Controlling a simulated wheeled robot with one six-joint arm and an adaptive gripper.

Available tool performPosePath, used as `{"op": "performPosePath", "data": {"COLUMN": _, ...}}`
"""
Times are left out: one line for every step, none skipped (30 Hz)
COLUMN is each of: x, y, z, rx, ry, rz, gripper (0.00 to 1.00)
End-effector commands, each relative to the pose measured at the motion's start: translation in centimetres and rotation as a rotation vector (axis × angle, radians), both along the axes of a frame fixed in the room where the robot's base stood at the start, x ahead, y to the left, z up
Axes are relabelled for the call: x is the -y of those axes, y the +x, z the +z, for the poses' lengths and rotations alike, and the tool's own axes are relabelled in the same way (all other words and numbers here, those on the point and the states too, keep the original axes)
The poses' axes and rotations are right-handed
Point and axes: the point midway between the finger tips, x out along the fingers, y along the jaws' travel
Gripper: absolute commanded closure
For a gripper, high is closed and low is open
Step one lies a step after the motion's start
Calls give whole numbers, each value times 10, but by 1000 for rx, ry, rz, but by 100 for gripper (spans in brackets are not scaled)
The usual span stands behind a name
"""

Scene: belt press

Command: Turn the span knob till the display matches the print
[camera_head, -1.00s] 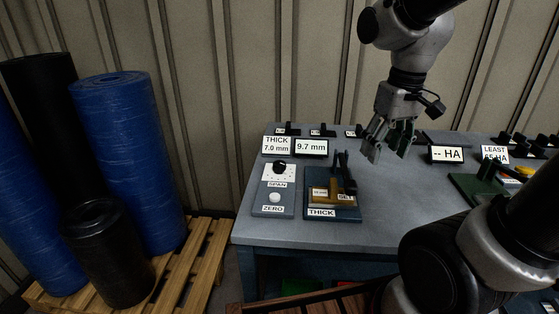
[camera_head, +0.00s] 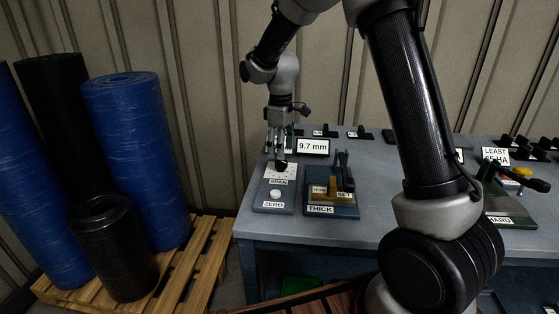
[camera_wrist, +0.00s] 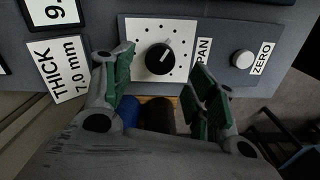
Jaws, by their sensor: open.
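The span knob (camera_wrist: 159,58) is a round black knob with a white pointer line, on a white dial plate ringed with dots. In the head view the knob (camera_head: 281,167) sits at the back of the grey control box, right below my gripper (camera_head: 281,152). In the wrist view my gripper (camera_wrist: 158,88) is open, its green-padded fingers apart on either side below the knob, not closed on it. The display (camera_head: 313,147) reads 9.7 mm. The print card (camera_wrist: 56,68) reads THICK 7.0 mm; in the head view my gripper mostly hides it.
A white ZERO button (camera_wrist: 242,59) is beside the span dial. The THICK gauge stand (camera_head: 332,202) with a belt sample stands right of the box. A HARD tester (camera_head: 510,208) is at the far right. Blue and black rolls (camera_head: 137,150) stand on a pallet at left.

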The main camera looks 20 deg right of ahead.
Motion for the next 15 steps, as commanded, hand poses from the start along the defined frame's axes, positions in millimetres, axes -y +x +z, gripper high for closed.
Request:
{"op": "performPosePath", "data": {"x": 0, "y": 0, "z": -10, "rx": -3, "ry": -1, "rz": -1, "gripper": 42}}
{"op": "performPosePath", "data": {"x": 0, "y": -1, "z": -15, "rx": -3, "ry": -1, "rz": -1, "gripper": 42}}
{"op": "performPosePath", "data": {"x": 0, "y": -1, "z": -22, "rx": -3, "ry": -1, "rz": -1, "gripper": 42}}
{"op": "performPosePath", "data": {"x": 0, "y": -1, "z": -26, "rx": -3, "ry": 0, "rz": -1, "gripper": 42}}
{"op": "performPosePath", "data": {"x": 0, "y": -1, "z": -30, "rx": -3, "ry": -1, "rz": -2, "gripper": 42}}
{"op": "performPosePath", "data": {"x": 0, "y": 0, "z": -35, "rx": -2, "ry": -1, "rz": -2, "gripper": 42}}
{"op": "performPosePath", "data": {"x": 0, "y": 0, "z": -38, "rx": -1, "ry": 0, "rz": -2, "gripper": 42}}
{"op": "performPosePath", "data": {"x": 0, "y": 0, "z": -41, "rx": -1, "ry": 0, "rz": -2, "gripper": 42}}
{"op": "performPosePath", "data": {"x": 0, "y": 0, "z": -43, "rx": -1, "ry": 0, "rz": -2, "gripper": 42}}
{"op": "performPosePath", "data": {"x": 0, "y": 0, "z": -45, "rx": -1, "ry": -1, "rz": -2, "gripper": 42}}
{"op": "performPosePath", "data": {"x": 0, "y": 0, "z": -46, "rx": 0, "ry": 0, "rz": -2, "gripper": 42}}
{"op": "performPosePath", "data": {"x": 0, "y": 0, "z": -47, "rx": 0, "ry": 0, "rz": -3, "gripper": 42}}
{"op": "performPosePath", "data": {"x": 0, "y": 0, "z": -48, "rx": 0, "ry": 0, "rz": -3, "gripper": 42}}
{"op": "performPosePath", "data": {"x": 0, "y": 0, "z": -48, "rx": 0, "ry": 0, "rz": -3, "gripper": 42}}
{"op": "performPosePath", "data": {"x": 0, "y": 0, "z": -48, "rx": 0, "ry": 0, "rz": -3, "gripper": 42}}
